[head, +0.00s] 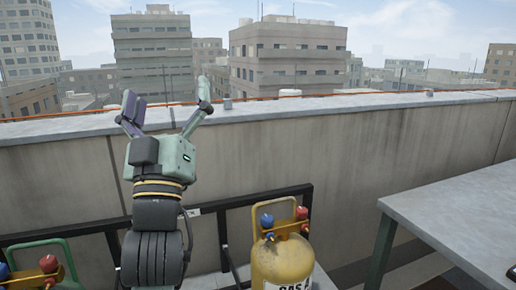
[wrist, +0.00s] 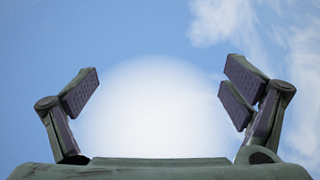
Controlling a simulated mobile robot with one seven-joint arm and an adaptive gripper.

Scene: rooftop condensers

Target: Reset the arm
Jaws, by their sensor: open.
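My gripper (head: 165,112) is raised in the left half of the head view, in front of the parapet wall. Its two fingers are spread wide and point up, with nothing between them. In the wrist view my gripper (wrist: 160,92) shows both fingers apart, with only sky and a bright white glow beyond. No object is held.
A yellow gas cylinder (head: 283,265) with red and blue valves stands right of my arm. A green cylinder (head: 62,285) is at the lower left. A black rail (head: 262,197) runs along the concrete parapet (head: 340,140). A grey table (head: 465,215) is at the right.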

